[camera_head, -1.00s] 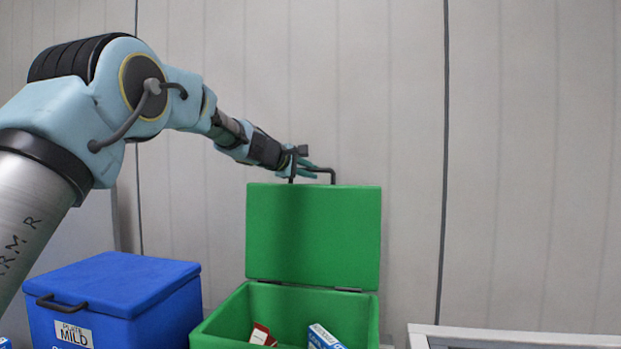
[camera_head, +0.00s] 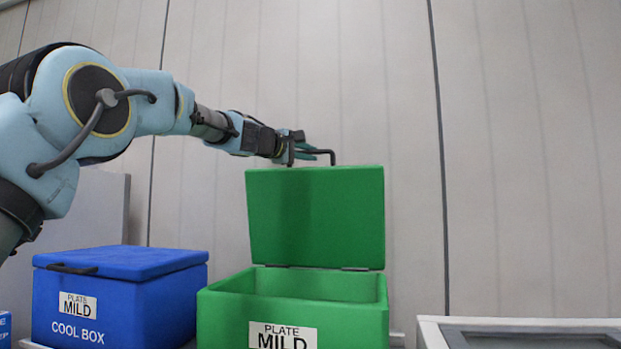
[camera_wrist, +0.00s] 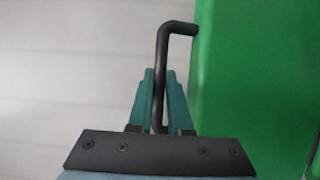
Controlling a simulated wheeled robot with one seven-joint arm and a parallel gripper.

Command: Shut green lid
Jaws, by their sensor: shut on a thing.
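The green lid (camera_head: 315,217) stands upright, open, hinged at the back of the green box (camera_head: 225,318) in the head view. The box's front bears a "PLATE MILD" label. A dark bent handle (camera_head: 333,156) sticks up from the lid's top edge. My gripper (camera_head: 302,150) is at the left part of that handle. In the wrist view my gripper's teal fingers (camera_wrist: 159,100) are closed around the straight bar of the handle (camera_wrist: 163,55), and the green lid (camera_wrist: 262,80) fills the right side.
A blue cool box (camera_head: 130,300) with its lid shut stands left of the green box. A grey-framed surface (camera_head: 520,328) lies at the lower right. A pale panelled wall (camera_head: 540,150) stands behind. The space above the green box's opening is clear.

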